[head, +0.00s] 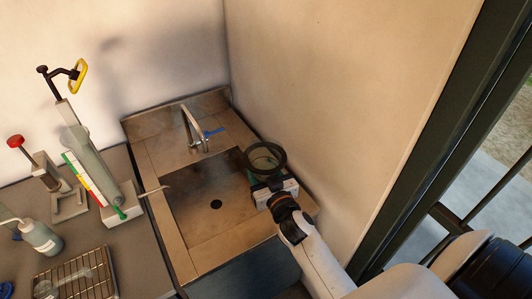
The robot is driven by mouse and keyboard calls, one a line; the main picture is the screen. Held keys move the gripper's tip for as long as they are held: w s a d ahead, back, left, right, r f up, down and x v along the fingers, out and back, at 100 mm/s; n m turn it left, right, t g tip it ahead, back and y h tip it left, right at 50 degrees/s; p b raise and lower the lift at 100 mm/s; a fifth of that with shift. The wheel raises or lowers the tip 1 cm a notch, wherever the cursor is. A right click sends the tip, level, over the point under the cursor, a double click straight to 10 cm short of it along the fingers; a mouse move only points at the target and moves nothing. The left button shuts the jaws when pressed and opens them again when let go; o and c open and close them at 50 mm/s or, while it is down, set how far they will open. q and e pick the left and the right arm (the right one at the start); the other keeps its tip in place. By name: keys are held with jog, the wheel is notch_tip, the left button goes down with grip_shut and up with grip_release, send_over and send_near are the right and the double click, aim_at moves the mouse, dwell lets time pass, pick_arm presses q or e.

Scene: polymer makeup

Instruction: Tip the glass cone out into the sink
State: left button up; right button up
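The glass cone (265,157) shows a dark round rim and a greenish tint inside, at the right edge of the sink. My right gripper (272,184) is up against it from the near side and appears shut on it; the fingertips are largely hidden. The cone looks about upright, with its open top facing up towards the camera. The sink (190,212) is a brown-grey square basin with a dark drain, to the left of the cone. My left gripper is not in view.
A metal faucet (187,128) with a blue handle stands behind the basin. Left of the sink, a grey bench holds a tall clamp device (85,150), a red-knobbed device (45,175), a bottle (40,237) and a wire rack (78,275). A wall rises close right of the cone.

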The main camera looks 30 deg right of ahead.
notch_tip(320, 180, down, 10)
jog(key=w+d+n+g+h+p, duration=0.2)
jog(key=n+g+p, duration=0.2)
jog(key=n, duration=0.4)
jog(key=shift+w+f+p, duration=0.15)
jog(key=shift+p, duration=0.15)
jog(key=shift+f+n+g+h+b, duration=0.4)
jog(key=shift+f+n+h+b, duration=0.1)
jog(key=shift+f+n, duration=0.35)
dwell(0.9)
jog(key=shift+f, duration=0.25)
dwell(0.4)
jog(key=shift+f+n+g+h+b, duration=0.4)
jog(key=shift+f+n+b, duration=0.15)
jog(key=shift+f+b, duration=0.1)
dwell(0.4)
